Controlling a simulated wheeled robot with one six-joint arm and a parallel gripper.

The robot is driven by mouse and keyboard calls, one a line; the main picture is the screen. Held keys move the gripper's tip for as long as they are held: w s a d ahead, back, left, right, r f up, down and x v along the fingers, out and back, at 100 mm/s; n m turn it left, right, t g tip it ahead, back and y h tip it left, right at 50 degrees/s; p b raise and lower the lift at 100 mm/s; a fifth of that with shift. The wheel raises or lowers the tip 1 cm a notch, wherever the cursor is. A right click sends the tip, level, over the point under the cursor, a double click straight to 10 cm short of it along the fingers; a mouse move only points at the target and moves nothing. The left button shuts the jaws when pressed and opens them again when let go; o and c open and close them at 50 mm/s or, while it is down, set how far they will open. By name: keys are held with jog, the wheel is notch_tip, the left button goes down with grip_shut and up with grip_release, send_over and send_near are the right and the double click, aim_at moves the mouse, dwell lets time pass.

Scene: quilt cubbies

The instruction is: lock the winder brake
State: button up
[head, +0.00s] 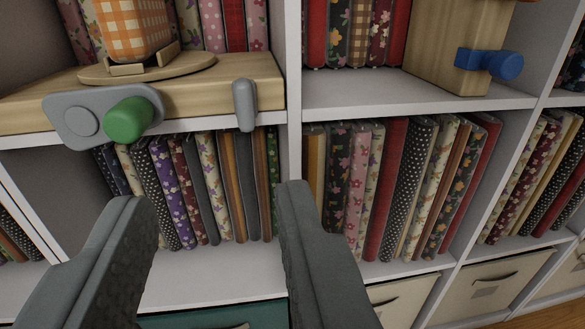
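The winder is a wooden board (200,92) on the upper left shelf, with a round wooden disc (150,70) bearing an orange gingham piece (133,28). On its front are a grey crank plate (80,120) with a green knob (127,119), and a short grey upright lever (245,104) near the right end. The lever looks like the brake, but no label shows. My gripper (214,198) is open and empty, its fingers wide apart below the board. The lever stands above and between the fingertips, nearer the right finger, and appears untouched.
Patterned fabric bolts (190,190) fill the lower left cubby, and more (400,190) stand right of the white divider (289,90). A wooden block (450,40) with a blue knob (505,65) is at upper right. Cream bins (490,288) sit below.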

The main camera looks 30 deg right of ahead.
jog(key=f, duration=0.2)
send_near(244, 106)
jog(key=x, duration=0.9)
jog(key=shift+w, duration=0.2)
grip_shut()
